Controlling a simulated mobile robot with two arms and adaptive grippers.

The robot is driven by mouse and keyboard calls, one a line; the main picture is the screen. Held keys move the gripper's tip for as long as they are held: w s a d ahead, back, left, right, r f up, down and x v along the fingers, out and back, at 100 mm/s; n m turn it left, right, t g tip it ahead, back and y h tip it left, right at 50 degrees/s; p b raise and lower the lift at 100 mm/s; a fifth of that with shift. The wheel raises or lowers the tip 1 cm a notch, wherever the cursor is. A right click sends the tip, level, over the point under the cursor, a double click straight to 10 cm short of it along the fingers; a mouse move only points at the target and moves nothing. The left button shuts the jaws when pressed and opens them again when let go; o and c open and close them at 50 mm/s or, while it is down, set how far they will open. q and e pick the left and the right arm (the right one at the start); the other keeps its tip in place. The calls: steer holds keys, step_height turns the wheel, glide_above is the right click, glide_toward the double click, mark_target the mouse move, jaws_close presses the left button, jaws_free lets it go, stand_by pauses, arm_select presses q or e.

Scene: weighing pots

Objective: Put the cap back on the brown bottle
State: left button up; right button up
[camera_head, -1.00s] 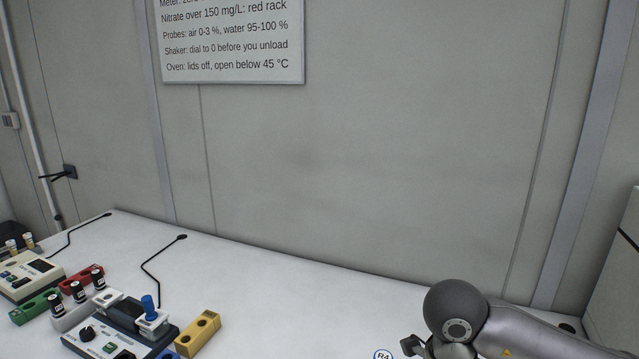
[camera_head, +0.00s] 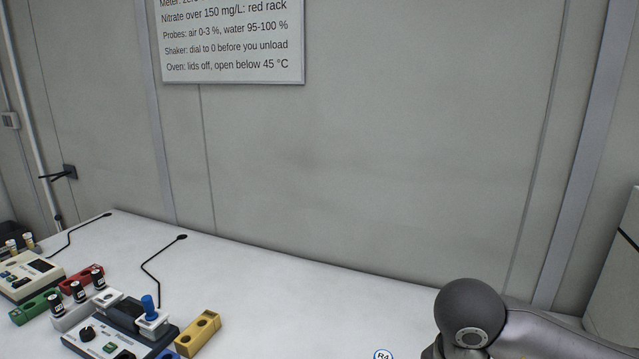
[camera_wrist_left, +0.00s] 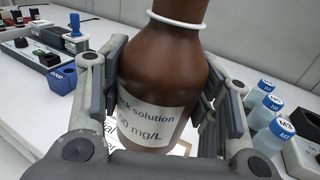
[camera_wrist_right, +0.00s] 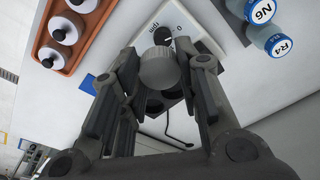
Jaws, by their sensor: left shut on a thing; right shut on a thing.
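The brown bottle (camera_wrist_left: 160,65) fills the middle of the left wrist view, with a white label and a white ring at its neck. Its mouth is cut off by the top edge. My left gripper (camera_wrist_left: 163,85) is shut around its body, one finger on each side. In the right wrist view a round grey cap (camera_wrist_right: 160,68) sits between the fingertips of my right gripper (camera_wrist_right: 158,75), which is shut on it. The bottle cannot be made out in the right wrist view. Neither gripper's fingertips show in the head view.
Blue-capped vials (camera_wrist_left: 271,105) stand right of the bottle in the left wrist view. In the right wrist view are an orange-brown tray (camera_wrist_right: 70,62) of white-capped bottles and a white device with a dial (camera_wrist_right: 165,35). A yellow block (camera_head: 198,334) and meter (camera_head: 115,335) stand on the bench's left.

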arm_select(q)
steer(key=shift+s+a+r, duration=0.1)
steer(key=shift+s+r, duration=0.15)
steer(key=shift+s, duration=0.2)
arm_select(e)
steer(key=n, duration=0.5)
steer(key=shift+w+d+r+n, duration=0.15)
steer(key=shift+w+r+n, duration=0.05)
steer(key=shift+r+n, duration=0.15)
arm_select(q)
steer(key=shift+s+a+r+h, duration=0.1)
steer(key=shift+s+r+h, duration=0.15)
steer(key=shift+s, duration=0.25)
arm_select(e)
steer(key=n, duration=0.4)
steer(key=n+y, duration=0.1)
steer(key=n, duration=0.1)
steer(key=shift+w+d+r+t, duration=0.15)
steer(key=shift+r+t, duration=0.15)
steer(key=shift+r, duration=0.05)
arm_select(q)
steer(key=w+d+m+g+h, duration=0.2)
steer(key=w+d+m+h, duration=0.1)
steer(key=d+h, duration=0.3)
steer(key=w+d+m+g+h, duration=0.2)
steer(key=d+m+h, duration=0.3)
steer(key=d, duration=0.3)
steer(key=shift+w+r+h, duration=0.35)
steer(key=shift+w+r, duration=0.1)
steer(key=shift+w, duration=0.1)
